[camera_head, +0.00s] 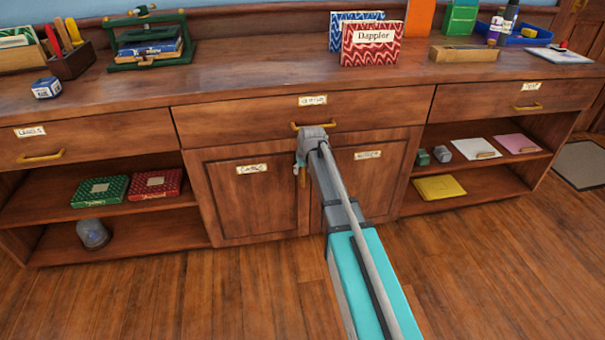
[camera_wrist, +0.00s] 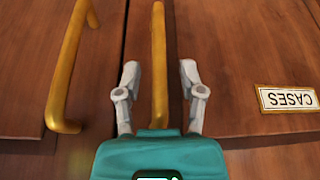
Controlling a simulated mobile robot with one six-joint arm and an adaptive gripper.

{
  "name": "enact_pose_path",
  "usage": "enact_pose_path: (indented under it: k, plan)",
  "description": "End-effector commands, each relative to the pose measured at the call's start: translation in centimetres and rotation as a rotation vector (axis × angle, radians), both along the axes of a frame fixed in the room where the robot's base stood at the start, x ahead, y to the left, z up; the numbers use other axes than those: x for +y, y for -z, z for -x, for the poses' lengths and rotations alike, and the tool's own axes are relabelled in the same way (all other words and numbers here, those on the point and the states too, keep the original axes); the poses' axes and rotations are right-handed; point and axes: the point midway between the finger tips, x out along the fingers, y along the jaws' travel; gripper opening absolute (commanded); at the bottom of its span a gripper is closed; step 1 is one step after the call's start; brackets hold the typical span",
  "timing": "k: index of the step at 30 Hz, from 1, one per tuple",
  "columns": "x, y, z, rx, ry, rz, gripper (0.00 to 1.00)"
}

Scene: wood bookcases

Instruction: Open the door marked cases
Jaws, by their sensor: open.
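The door marked cases (camera_head: 245,205) is the left one of two low cupboard doors, and it looks shut. Its CASES label (camera_wrist: 287,98) shows upside down at the right of the wrist view. A vertical gold bar handle (camera_wrist: 158,30) is on the same side of the door gap as that label. My gripper (camera_wrist: 159,78) is open, with one finger on each side of this handle. Visible gaps separate both fingers from the bar. In the head view my gripper (camera_head: 300,164) is at the inner edge of the cases door, and my arm hides part of the handle.
A second gold handle (camera_wrist: 68,70) is on the neighbouring door, left in the wrist view. That right door (camera_head: 375,185) is partly behind my arm. A drawer (camera_head: 240,118) with a gold handle is above. Open shelves flank the doors. The wooden floor (camera_head: 200,300) in front is clear.

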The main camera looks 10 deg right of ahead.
Motion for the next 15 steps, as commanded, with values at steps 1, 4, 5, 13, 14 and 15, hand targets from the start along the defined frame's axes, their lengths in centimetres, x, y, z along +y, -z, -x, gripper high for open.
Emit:
enact_pose_path:
  k: [1,4,5,13,14,15]
  plan:
    - [0.02,0.26,-0.08,0.000,0.000,0.000,0.51]
    - [0.03,0.33,-0.14,0.000,0.000,0.000,0.51]
    - [0.04,0.34,-0.14,0.000,0.000,0.000,0.51]
    - [0.03,0.30,-0.13,0.000,0.000,0.000,0.51]
    - [0.03,0.30,-0.13,0.000,0.000,0.000,0.47]
    - [0.03,0.30,-0.13,0.000,0.000,0.000,0.40]
